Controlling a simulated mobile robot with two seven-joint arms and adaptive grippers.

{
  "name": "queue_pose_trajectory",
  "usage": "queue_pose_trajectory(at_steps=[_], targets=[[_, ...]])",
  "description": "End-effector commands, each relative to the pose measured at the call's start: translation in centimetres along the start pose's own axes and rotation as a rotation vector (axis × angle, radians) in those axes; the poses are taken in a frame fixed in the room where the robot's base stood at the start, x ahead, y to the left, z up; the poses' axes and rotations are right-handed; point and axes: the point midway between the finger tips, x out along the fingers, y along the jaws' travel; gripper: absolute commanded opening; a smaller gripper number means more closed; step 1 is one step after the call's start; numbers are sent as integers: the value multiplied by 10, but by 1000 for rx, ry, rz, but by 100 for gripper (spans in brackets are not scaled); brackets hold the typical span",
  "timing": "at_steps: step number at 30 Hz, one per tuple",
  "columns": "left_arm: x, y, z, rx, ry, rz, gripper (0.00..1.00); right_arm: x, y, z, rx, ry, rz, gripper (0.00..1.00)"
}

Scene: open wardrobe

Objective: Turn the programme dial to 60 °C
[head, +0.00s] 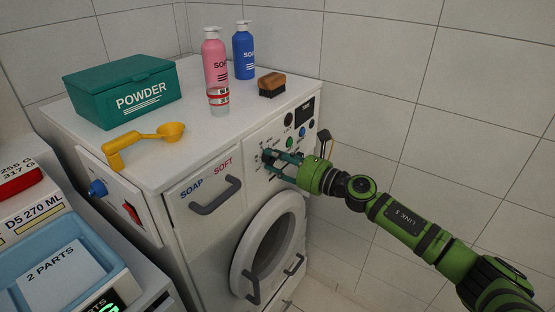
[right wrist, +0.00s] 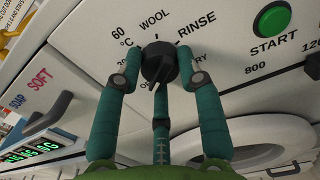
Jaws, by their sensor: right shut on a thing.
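The programme dial (right wrist: 160,62) is a dark round knob on the washer's white front panel. In the right wrist view the labels 60 °C, WOOL and RINSE stand around its upper side; labels lower down are partly covered by fingers. My left gripper is not in view.
A green START button (right wrist: 271,19) sits right of the dial. The soap drawer handle (head: 215,196) juts out to its left, and the round door (head: 240,262) is below. A powder box (head: 95,110), yellow scoop (head: 128,150), bottles and a brush (head: 271,90) stand on top.

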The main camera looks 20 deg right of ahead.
Motion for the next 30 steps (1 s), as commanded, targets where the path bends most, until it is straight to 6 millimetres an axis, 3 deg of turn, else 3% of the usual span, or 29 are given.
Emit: queue_pose_trajectory(at_steps=[11,30], targets=[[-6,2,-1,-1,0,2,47,0,0,2,102,-2,-1,5],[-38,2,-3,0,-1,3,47,0,0,3,673,-2,-1,5]])
